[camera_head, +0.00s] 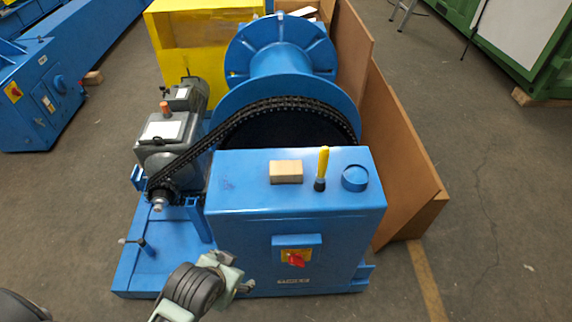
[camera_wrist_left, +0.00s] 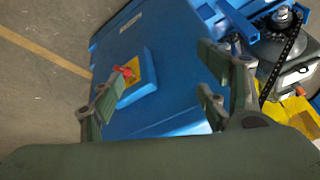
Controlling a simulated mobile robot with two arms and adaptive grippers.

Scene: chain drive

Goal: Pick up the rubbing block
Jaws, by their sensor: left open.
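The rubbing block appears to be the small tan wooden block (camera_head: 286,172) lying flat on top of the blue cabinet (camera_head: 250,210). My left gripper (camera_head: 232,273) is low in front of the cabinet's front face, below and left of the block. In the left wrist view, the left gripper (camera_wrist_left: 160,88) has its fingers spread wide with nothing between them but the view of the cabinet front (camera_wrist_left: 165,50). The block does not show in the left wrist view. My right gripper is in neither view.
A yellow-handled tool (camera_head: 322,165) stands upright right of the block, beside a round blue cap (camera_head: 355,178). A red switch (camera_head: 296,259) sits on the cabinet front. Behind are a chain (camera_head: 225,128), a grey motor (camera_head: 165,140) and a blue drum (camera_head: 280,62). Brown boards (camera_head: 400,150) stand right.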

